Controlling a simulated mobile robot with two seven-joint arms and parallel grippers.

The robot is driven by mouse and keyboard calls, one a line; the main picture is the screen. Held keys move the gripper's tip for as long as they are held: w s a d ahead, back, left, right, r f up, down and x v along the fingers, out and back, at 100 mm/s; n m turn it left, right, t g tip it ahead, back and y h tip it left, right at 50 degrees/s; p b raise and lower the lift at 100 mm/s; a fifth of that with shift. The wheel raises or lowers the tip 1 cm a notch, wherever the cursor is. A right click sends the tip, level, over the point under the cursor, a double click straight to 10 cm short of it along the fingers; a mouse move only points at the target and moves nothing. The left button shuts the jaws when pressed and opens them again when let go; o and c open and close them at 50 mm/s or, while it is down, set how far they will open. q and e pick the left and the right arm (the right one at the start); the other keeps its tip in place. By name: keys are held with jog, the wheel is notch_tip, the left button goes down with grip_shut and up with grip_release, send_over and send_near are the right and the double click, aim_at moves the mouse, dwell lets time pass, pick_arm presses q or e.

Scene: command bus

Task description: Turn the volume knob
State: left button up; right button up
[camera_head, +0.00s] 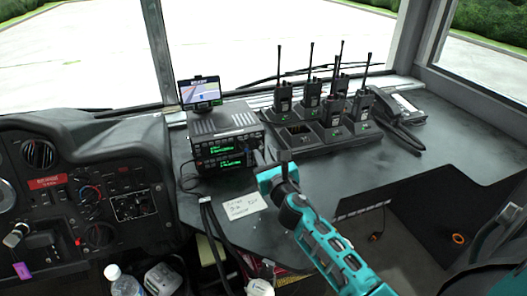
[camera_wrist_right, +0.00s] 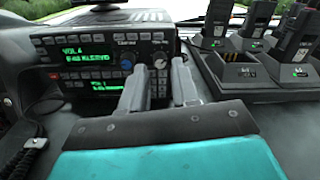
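The radio (camera_head: 222,122) is a dark box with green displays on the dashboard, left of centre in the head view. In the right wrist view the radio face (camera_wrist_right: 75,42) shows a display reading VOL. A large round knob (camera_wrist_right: 158,60) sits at the right of its face, with a smaller knob (camera_wrist_right: 126,61) to its left. My right gripper (camera_head: 262,156) is in front of the radio's right end. In the wrist view its fingers (camera_wrist_right: 159,68) are apart, with the large knob showing between their tips; contact cannot be told. My left gripper is out of view.
A charger rack (camera_head: 340,141) with several handheld radios stands right of the radio. A handset (camera_head: 397,112) lies beyond it. A small navigation screen (camera_head: 200,92) stands behind the radio. A paper note (camera_head: 243,206) lies in front.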

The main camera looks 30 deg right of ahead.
jog(key=shift+x, duration=1)
grip_shut()
